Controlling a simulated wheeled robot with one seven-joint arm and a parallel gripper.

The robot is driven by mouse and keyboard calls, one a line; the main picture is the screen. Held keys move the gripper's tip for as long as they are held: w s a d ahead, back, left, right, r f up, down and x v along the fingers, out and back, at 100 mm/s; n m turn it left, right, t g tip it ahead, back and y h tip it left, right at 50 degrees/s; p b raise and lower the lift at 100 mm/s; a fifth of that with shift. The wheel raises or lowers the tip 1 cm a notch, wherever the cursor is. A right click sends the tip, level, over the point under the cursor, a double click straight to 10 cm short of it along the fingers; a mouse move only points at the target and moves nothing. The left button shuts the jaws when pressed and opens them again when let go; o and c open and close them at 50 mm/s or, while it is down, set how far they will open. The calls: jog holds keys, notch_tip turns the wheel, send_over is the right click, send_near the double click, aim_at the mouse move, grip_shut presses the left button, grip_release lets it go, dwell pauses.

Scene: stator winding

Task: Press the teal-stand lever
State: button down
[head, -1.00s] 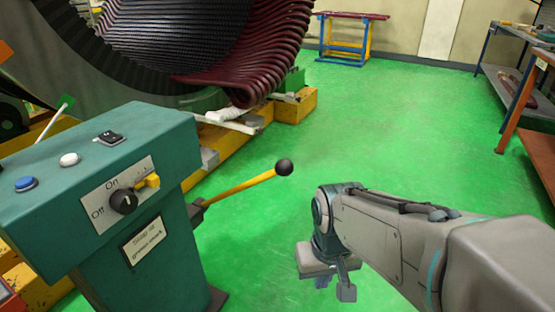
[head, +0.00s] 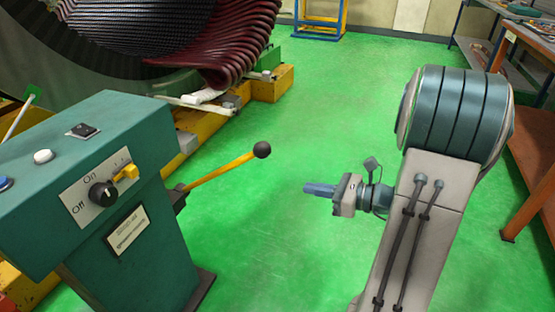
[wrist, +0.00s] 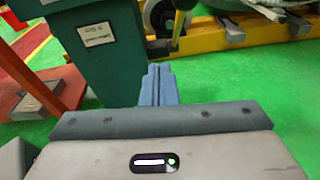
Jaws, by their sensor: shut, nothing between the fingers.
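The teal stand (head: 125,240) is at the left in the head view, with an On/Off knob (head: 103,196) on its sloped face. Its lever (head: 222,171) is a yellow rod ending in a black ball (head: 262,149), sticking out to the right and slightly up. My gripper (head: 306,189) is right of the ball and a little lower in the picture, apart from it, fingers pointing left. The fingers are shut and empty. In the wrist view the closed blue fingers (wrist: 158,84) point toward the stand (wrist: 105,60), and part of the yellow lever (wrist: 180,25) shows beyond them; its ball is out of frame.
A large stator (head: 150,50) with dark red windings stands behind on a yellow base (head: 268,92). A workbench (head: 530,150) is at the right. The stand's top has a white button (head: 43,156) and a black switch (head: 83,130).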

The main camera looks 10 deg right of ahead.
jog(key=d+m+t, duration=0.1)
jog(key=w+d, duration=0.1)
jog(key=shift+d+m+t+h, duration=0.3)
jog(key=shift+m+t, duration=0.1)
jog(key=r+b+x, duration=0.3)
jog(key=x, duration=1)
jog(key=shift+w+b, duration=0.15)
jog(key=shift+b, duration=0.25)
